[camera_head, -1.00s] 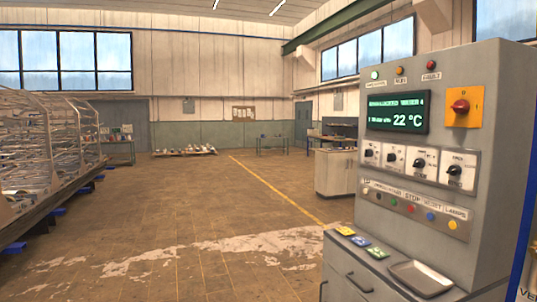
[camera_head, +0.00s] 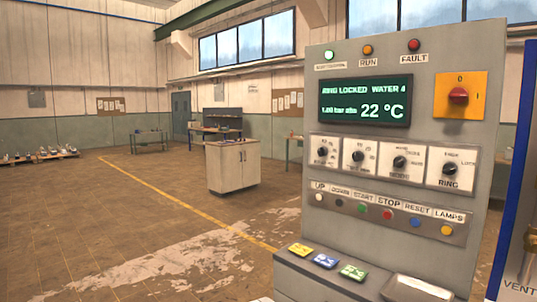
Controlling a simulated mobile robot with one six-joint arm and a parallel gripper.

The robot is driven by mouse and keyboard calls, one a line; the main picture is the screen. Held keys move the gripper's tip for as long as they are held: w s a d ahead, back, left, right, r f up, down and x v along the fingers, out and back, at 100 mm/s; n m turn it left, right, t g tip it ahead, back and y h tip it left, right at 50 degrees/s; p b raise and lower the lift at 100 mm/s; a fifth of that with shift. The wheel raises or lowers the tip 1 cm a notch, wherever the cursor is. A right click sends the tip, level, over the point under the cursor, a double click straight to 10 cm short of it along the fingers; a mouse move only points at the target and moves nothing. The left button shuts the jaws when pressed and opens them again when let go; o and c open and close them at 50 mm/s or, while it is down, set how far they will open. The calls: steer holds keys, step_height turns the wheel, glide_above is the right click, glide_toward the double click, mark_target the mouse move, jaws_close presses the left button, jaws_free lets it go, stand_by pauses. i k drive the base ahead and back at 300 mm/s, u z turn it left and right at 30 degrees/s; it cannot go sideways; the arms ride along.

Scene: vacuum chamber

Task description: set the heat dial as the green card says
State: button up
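The green card (camera_head: 352,272) lies on the ledge of the grey control cabinet (camera_head: 470,226), right of a blue card and a yellow card. Its writing is too small to read. A row of dials sits on white plates below the screen: a first dial (camera_head: 322,152), a second dial (camera_head: 358,156), a third dial (camera_head: 400,162) and a fourth dial (camera_head: 449,168) labelled RING. I cannot read which one is the heat dial. My gripper is not in view.
The screen (camera_head: 365,101) reads ring locked and 22 °C. The yellow card (camera_head: 300,249), blue card (camera_head: 326,261) and a metal tray (camera_head: 416,289) share the ledge. A red switch (camera_head: 458,95) and a button row (camera_head: 388,214) are on the cabinet. Open floor lies left.

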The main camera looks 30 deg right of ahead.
mark_target(322, 151)
steer(key=z, duration=0.6)
steer(key=i, duration=0.85)
steer(key=z, duration=0.45)
steer(key=k, duration=0.9)
steer(key=z, duration=0.2)
steer(key=i, duration=0.9)
steer(key=u, duration=0.05)
